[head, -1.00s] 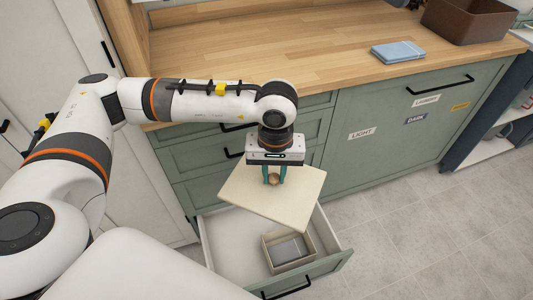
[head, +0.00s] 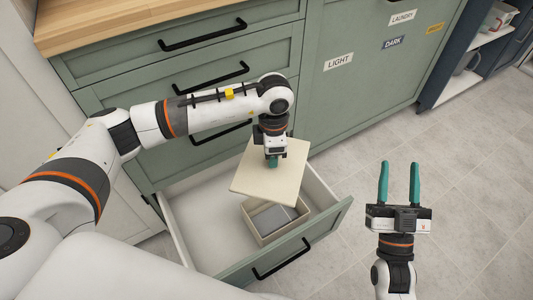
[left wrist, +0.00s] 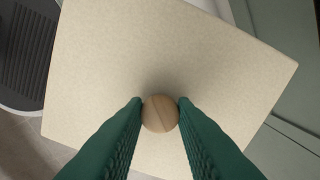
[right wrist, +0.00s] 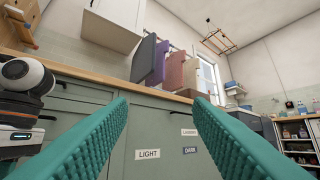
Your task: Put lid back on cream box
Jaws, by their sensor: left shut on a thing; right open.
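The cream lid (head: 268,178) is a flat square panel with a round wooden knob (left wrist: 160,114). My left gripper (head: 273,160) is shut on the knob and holds the lid above the open drawer. The lid also fills most of the left wrist view (left wrist: 110,60). The cream box (head: 300,228) sits inside the drawer, below and slightly right of the lid. The lid hides its back-left part. A grey folded thing (head: 270,220) lies in the box. My right gripper (head: 399,178) is open and empty, right of the drawer over the floor.
The open drawer (head: 193,245) has white walls and a green front with a dark handle (head: 282,258). Green cabinets (head: 345,90) with LIGHT, DARK and LAUNDRY labels stand behind. The tiled floor (head: 465,200) at right is clear.

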